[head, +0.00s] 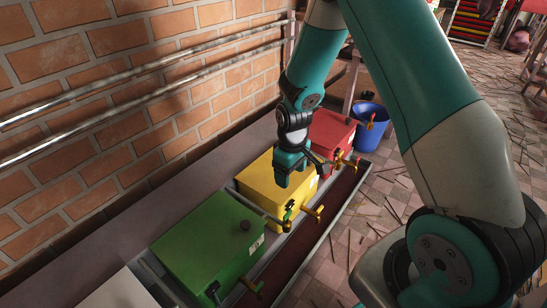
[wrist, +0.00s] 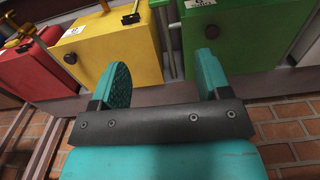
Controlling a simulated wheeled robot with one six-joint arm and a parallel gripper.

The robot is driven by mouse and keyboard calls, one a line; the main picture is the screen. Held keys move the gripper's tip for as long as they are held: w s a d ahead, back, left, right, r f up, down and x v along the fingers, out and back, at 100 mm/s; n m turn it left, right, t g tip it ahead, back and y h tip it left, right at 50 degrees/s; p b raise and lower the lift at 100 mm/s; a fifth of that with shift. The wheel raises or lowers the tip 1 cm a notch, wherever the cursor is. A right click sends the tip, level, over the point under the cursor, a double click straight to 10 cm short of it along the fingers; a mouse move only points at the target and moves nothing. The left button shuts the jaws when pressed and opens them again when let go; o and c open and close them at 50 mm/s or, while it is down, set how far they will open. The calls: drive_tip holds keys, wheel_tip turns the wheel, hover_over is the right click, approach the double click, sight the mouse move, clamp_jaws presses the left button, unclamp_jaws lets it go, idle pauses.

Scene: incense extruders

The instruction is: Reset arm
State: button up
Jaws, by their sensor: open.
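My gripper (head: 290,165) is open and empty in the head view, above the yellow extruder box (head: 272,184). My arm reaches in from the right and bends down to it. In the wrist view, the two teal fingers of my gripper (wrist: 163,80) are spread apart with nothing between them. Beyond them, the yellow box (wrist: 115,42) shows on the left and the green box (wrist: 236,40) on the right. I cannot tell from the pictures whether the fingers touch the yellow box.
The green box (head: 205,245) and red box (head: 330,130) stand in the same row along a brick wall (head: 60,130). Metal pipes (head: 150,70) run along the wall. A blue bucket (head: 371,128) stands past the red box. Sticks litter the tiled floor (head: 380,200).

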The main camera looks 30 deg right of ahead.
drive_tip(key=s+a+r+y, duration=0.1)
drive_tip(key=s+a+r, duration=0.2)
drive_tip(key=a+r, duration=0.3)
drive_tip(key=s+a+r+y, duration=0.1)
drive_tip(key=s+a+r, duration=0.3)
drive_tip(key=r, duration=0.5)
drive_tip(key=s+a+r+n+y, duration=0.1)
drive_tip(key=s+a+r, duration=0.35)
drive_tip(key=s, duration=0.25)
drive_tip(key=s+a+r+n+y, duration=0.1)
drive_tip(key=s+a+r+n, duration=0.15)
drive_tip(key=s+r, duration=0.45)
wheel_tip(320, 180, up, 31)
drive_tip(key=p, duration=3.2)
drive_tip(key=shift+s+a+m, duration=0.25)
drive_tip(key=shift+s+m, duration=0.1)
drive_tip(key=shift+s, duration=0.05)
